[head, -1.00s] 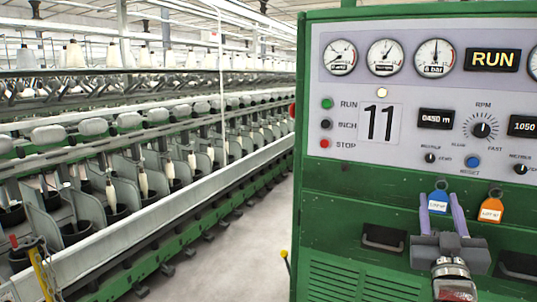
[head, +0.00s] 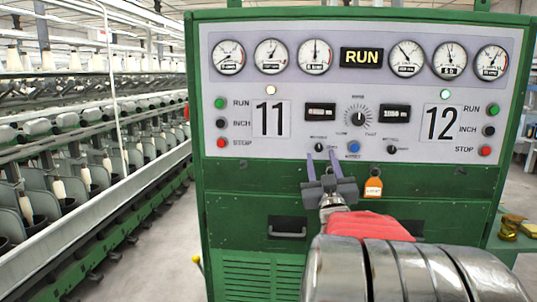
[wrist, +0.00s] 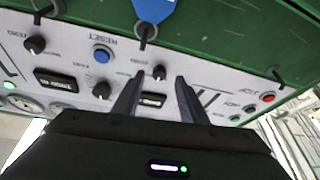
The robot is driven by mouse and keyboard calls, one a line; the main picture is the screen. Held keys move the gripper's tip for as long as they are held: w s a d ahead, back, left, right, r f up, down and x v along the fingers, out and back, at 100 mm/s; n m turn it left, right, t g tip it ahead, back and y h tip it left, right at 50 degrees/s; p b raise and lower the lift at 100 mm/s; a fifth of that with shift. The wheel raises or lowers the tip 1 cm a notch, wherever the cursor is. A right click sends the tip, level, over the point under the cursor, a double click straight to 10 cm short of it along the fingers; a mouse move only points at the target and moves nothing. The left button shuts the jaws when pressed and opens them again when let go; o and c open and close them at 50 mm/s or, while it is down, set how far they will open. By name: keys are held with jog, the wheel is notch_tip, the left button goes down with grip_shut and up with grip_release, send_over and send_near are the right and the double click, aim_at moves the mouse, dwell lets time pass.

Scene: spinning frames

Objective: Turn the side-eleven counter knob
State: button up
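The side-eleven counter knob (head: 319,148) is a small black knob on the pale panel, below the left counter display (head: 321,113) and to the right of the number 11 plate (head: 271,118). My gripper (head: 322,155) is open with its two fingertips just below the knob, one to each side. The upside-down wrist view shows the knob (wrist: 159,72) between the two fingertips (wrist: 160,79). Nothing is held. Whether the fingers touch the knob or reach around it, I cannot tell.
A blue reset button (head: 354,147), the large RPM dial (head: 358,116) and a similar small knob (head: 391,149) lie to the right. A blue tag (wrist: 153,8) hangs close to my gripper. An orange tag (head: 373,187) hangs beside it. A drawer handle (head: 287,228) is below left.

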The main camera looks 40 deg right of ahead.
aim_at(319, 147)
jog(key=shift+x, duration=1.4)
jog(key=shift+c, duration=0.6)
grip_shut()
